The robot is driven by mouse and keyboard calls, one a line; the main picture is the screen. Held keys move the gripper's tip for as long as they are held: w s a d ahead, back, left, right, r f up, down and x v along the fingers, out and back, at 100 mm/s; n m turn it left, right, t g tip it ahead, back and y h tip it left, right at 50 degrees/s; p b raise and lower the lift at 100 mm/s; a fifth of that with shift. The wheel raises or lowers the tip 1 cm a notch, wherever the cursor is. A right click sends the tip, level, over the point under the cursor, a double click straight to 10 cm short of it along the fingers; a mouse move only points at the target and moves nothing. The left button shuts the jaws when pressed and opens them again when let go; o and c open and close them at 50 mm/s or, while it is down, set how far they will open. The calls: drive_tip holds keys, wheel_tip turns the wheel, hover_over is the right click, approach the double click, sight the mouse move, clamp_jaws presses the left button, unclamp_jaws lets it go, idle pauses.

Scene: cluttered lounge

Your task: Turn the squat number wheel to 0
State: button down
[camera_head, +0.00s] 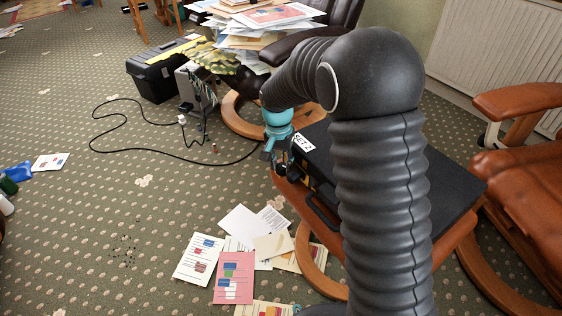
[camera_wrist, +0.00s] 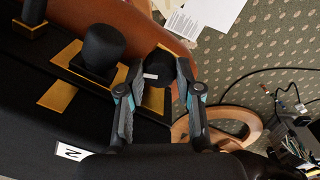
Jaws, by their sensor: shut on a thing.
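A black case (camera_head: 400,185) with gold plates lies on an orange-brown leather seat. Its near-left side carries dark round parts. In the wrist view, my gripper (camera_wrist: 160,67) is shut on a short dark wheel (camera_wrist: 157,77) at the end of the row, one finger on each side. The wheel has a small white mark; I cannot read a number on it. A taller black knob (camera_wrist: 103,46) stands beside it on a gold plate, and another dark knob (camera_wrist: 33,11) is further left. In the head view, my gripper (camera_head: 277,158) is at the case's left corner, and the wheel is hard to make out.
Papers (camera_head: 233,276) are scattered on the carpet in front. A black cable (camera_head: 140,150) runs over the carpet to the left. A toolbox (camera_head: 160,72) and paper-laden chair stand behind; an armchair (camera_head: 525,165) is at right.

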drive_tip(key=shift+n, duration=0.3)
drive_tip(key=c, duration=1.1)
unclamp_jaws()
drive_tip(key=shift+o, duration=0.2)
